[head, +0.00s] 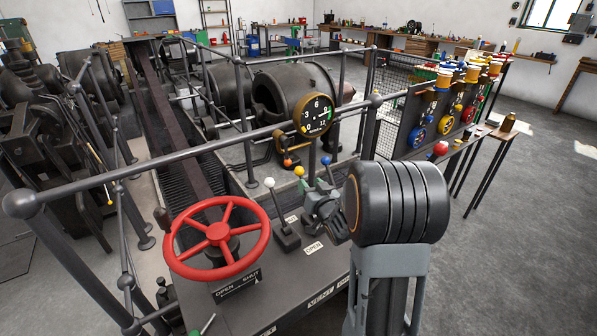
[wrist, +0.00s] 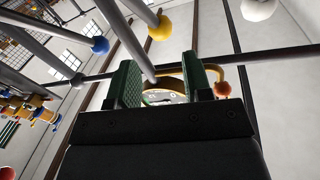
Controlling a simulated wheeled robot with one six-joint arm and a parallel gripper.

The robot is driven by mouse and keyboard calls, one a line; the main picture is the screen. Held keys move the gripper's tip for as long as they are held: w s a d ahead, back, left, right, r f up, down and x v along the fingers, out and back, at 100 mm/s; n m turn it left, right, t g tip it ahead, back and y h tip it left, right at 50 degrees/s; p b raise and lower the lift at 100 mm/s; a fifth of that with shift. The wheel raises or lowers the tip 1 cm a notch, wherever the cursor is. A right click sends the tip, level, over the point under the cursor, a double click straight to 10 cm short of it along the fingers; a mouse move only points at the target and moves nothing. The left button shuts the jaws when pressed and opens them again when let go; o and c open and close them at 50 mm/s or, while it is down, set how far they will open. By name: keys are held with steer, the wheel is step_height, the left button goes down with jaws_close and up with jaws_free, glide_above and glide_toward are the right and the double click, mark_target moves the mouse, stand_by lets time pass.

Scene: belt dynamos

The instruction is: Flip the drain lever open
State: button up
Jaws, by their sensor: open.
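Several levers with coloured ball knobs stand on the dark control deck. They include a white knob (head: 269,183), a yellow knob (head: 299,171) and a blue knob (head: 326,160). I cannot tell which is the drain lever; a plate reading OPEN (head: 313,248) lies in front of them. My gripper (head: 322,190) is just right of the yellow knob, partly hidden by my arm. In the wrist view its green-padded fingers (wrist: 158,68) are apart. A grey rod runs toward the gap; contact cannot be told. The yellow knob (wrist: 160,28) and blue knob (wrist: 100,45) show beyond.
A red handwheel (head: 218,234) stands left of the levers. A brass-rimmed gauge (head: 315,116) rises behind them, with an orange knob (head: 287,162) below it. A grey railing (head: 170,163) crosses the deck. A dark panel with coloured wheels (head: 445,125) stands at the right.

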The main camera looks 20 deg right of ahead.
mark_target(301, 173)
steer(key=w+p, duration=0.1)
steer(key=w, duration=0.8)
